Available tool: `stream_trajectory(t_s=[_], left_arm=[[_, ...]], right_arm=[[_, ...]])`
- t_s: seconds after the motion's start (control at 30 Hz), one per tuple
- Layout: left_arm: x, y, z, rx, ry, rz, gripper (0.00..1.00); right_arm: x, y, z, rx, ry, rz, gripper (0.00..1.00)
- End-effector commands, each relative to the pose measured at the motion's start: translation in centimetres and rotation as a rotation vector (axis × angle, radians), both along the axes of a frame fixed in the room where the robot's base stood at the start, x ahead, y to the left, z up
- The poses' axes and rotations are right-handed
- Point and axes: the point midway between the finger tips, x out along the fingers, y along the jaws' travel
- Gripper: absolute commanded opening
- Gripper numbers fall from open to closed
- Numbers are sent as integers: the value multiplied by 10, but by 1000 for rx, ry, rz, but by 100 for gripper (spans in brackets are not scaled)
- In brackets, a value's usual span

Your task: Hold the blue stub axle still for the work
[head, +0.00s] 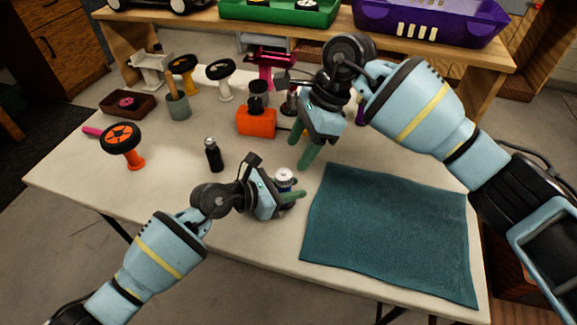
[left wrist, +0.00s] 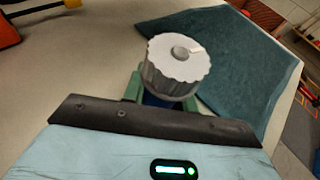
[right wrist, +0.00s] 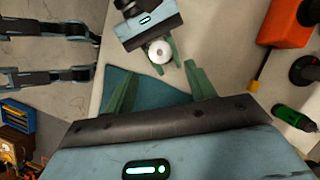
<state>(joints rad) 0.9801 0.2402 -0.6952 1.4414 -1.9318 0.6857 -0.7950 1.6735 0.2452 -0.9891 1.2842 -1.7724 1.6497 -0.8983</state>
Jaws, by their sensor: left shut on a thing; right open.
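My left gripper (head: 291,196) is shut on the blue stub axle (left wrist: 153,101), low over the table left of the teal mat. Only a little blue shows between the green fingers. A grey ribbed, white-topped round part (left wrist: 178,68) sits on top of the axle, upright; it also shows in the head view (head: 285,177) and the right wrist view (right wrist: 159,51). My right gripper (head: 304,150) is open and empty, above and behind the left one. In the right wrist view its green fingers (right wrist: 163,92) are apart, with the left gripper beyond them.
The teal mat (head: 385,235) lies flat at the right front. A black bottle (head: 214,155) stands left of my left gripper. An orange stand with a wheel (head: 122,140) is farther left. An orange block (head: 256,122) and several wheel stands are behind. The front left of the table is clear.

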Motion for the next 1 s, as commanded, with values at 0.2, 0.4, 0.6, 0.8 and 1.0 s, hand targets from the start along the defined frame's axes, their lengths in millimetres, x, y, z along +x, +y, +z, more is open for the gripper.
stream_trajectory(t_s=[0.2,0.4,0.6,0.8,1.0], left_arm=[[0,0,0,1,0,0,3],[0,0,0,1,0,0,3],[0,0,0,1,0,0,3],[0,0,0,1,0,0,3],[0,0,0,1,0,0,3]], right_arm=[[-4,15,-36,-1,3,1,55],[-5,22,-55,0,1,1,55],[-6,25,-60,0,-1,0,55],[-6,25,-60,0,-1,1,55],[-6,25,-60,0,0,1,29]])
